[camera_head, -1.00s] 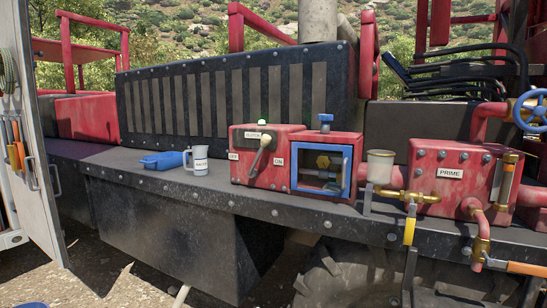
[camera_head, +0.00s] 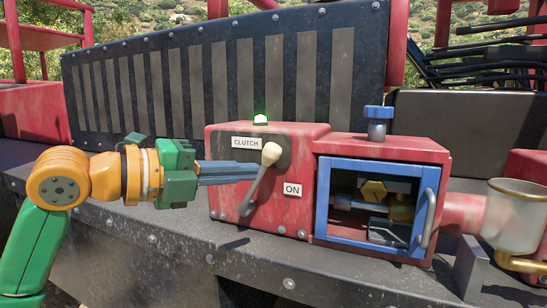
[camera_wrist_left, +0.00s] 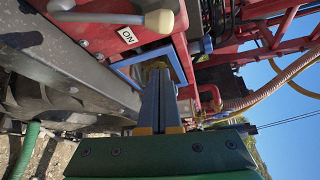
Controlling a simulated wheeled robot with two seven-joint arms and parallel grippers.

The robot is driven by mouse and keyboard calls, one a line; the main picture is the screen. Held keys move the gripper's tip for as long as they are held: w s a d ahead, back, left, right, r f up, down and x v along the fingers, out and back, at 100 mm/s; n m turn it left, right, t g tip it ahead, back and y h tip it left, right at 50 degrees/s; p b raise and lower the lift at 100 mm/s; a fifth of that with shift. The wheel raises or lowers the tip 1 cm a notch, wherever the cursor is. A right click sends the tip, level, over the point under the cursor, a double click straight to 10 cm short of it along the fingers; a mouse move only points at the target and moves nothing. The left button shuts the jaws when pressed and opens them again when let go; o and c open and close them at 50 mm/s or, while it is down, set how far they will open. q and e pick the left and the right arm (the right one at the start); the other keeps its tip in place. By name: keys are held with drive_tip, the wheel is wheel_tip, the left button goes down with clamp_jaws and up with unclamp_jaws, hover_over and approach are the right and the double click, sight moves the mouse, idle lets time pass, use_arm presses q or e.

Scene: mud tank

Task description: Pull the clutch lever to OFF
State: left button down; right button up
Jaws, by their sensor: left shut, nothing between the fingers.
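The clutch lever (camera_head: 259,183) is a grey rod with a cream knob (camera_head: 271,153) on the red clutch box (camera_head: 228,137). It leans up and to the right, toward the ON plate (camera_head: 292,190). The OFF plate is not visible; my gripper covers that side. My left gripper (camera_head: 256,171) reaches in from the left, its fingers shut and empty. Its tips appear just left of the rod below the knob; I cannot tell whether they touch. My right gripper is out of view.
To the right is a blue-framed compartment (camera_head: 322,200) with a handle (camera_head: 428,218) and blue knob (camera_head: 377,112) above. A cup-like funnel (camera_head: 512,215) stands farther right. The ledge in front is clear.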

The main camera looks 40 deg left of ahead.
sight(257, 181)
use_arm(q)
drive_tip(key=d+r+p+x, duration=0.1)
drive_tip(key=d+p+x, duration=0.1)
drive_tip(key=p+x, duration=0.6)
drive_tip(key=a, duration=0.2)
drive_tip(key=a+b, duration=0.1)
drive_tip(key=a, duration=0.1)
drive_tip(key=shift+w+r, duration=0.15)
drive_tip(key=shift+w, duration=0.25)
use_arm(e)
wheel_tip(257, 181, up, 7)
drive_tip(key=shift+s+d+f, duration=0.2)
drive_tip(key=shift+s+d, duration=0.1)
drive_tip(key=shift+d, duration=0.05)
use_arm(q)
drive_tip(key=shift+a, duration=0.1)
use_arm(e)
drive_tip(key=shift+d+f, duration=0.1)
